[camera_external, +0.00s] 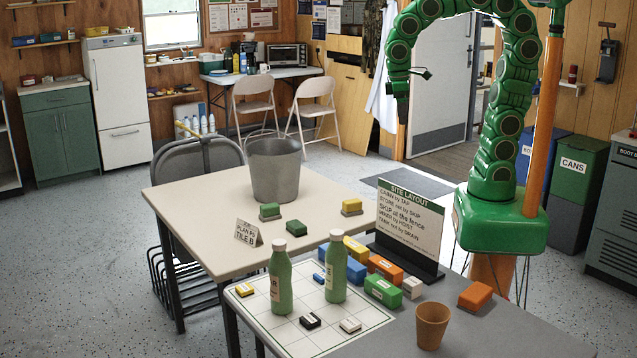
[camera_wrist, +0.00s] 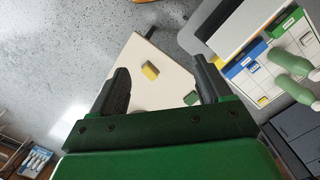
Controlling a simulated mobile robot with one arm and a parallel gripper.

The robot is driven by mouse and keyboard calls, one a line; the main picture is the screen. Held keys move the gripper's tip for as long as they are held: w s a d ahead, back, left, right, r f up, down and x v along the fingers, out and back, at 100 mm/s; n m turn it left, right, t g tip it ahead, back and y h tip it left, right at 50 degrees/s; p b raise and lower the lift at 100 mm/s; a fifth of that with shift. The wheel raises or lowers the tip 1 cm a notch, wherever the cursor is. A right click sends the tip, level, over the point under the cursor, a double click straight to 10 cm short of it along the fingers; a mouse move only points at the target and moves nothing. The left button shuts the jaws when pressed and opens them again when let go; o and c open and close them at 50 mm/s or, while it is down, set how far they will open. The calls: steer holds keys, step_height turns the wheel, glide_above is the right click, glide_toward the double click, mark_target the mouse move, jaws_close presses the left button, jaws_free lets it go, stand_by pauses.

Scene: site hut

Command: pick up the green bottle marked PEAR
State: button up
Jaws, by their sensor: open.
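Two green bottles with white caps stand upright on the white gridded board at the table's front. The left bottle (camera_external: 281,285) has a side label on which I read what looks like "AR". The right bottle (camera_external: 337,268) has a label turned mostly away, unreadable. In the wrist view two green bottles, an upper one (camera_wrist: 290,62) and a lower one (camera_wrist: 295,90), show at the right edge; I cannot tell which is PEAR there. My gripper (camera_external: 402,112) hangs high above the table, well away from both bottles. Its fingers (camera_wrist: 161,66) are apart with nothing between them.
The gridded board (camera_external: 262,318) holds several small blocks. Coloured blocks (camera_external: 383,290) and the SITE LAYOUT sign (camera_external: 411,218) stand right of the bottles. A brown cup (camera_external: 432,325) is at the front right. A grey bucket (camera_external: 275,170) stands on the pale table (camera_external: 190,205).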

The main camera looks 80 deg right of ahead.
steer(key=w+a+r, duration=0.1)
steer(key=w+a, duration=0.8)
steer(key=w, duration=0.4)
steer(key=n+t, duration=0.1)
steer(key=n, duration=0.1)
glide_above(279, 243)
steer(key=f, duration=1.4)
steer(key=shift+w+d+f, duration=0.2)
steer(key=shift+d+f, duration=0.1)
steer(key=shift+f, duration=0.1)
steer(key=shift+s+a+f, duration=0.1)
steer(key=shift+a+f, duration=0.05)
steer(key=shift+a, duration=0.1)
steer(key=shift+a+f, duration=0.1)
steer(key=shift+f, duration=1.35)
